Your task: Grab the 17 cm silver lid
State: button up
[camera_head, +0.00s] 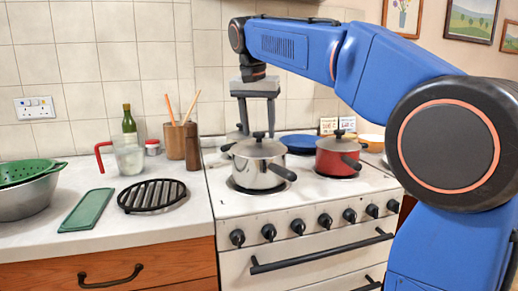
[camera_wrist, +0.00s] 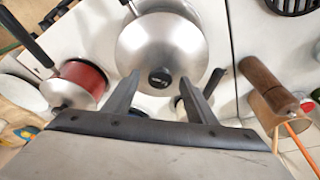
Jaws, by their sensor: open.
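A silver lid with a black knob (camera_head: 258,147) sits on the silver saucepan (camera_head: 258,174) on the front left burner. In the wrist view the large round lid (camera_wrist: 150,45) lies beyond my fingers, with its knob (camera_wrist: 160,77) between them in the picture. My gripper (camera_head: 257,118) points down above this lid, open and empty; its two fingers also show in the wrist view (camera_wrist: 158,88). A gap shows above the knob in the head view. Another lidded pot (camera_head: 236,133) stands behind, partly hidden. The lid sizes cannot be read.
A red lidded pot (camera_head: 338,157) stands to the right, a blue pan (camera_head: 300,143) behind it. Left of the stove are a wooden pepper mill (camera_head: 193,147), a utensil holder (camera_head: 174,140), a black trivet (camera_head: 152,195) and a glass jug (camera_head: 129,158).

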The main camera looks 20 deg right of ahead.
jog(key=shift+f, duration=0.15)
grip_shut()
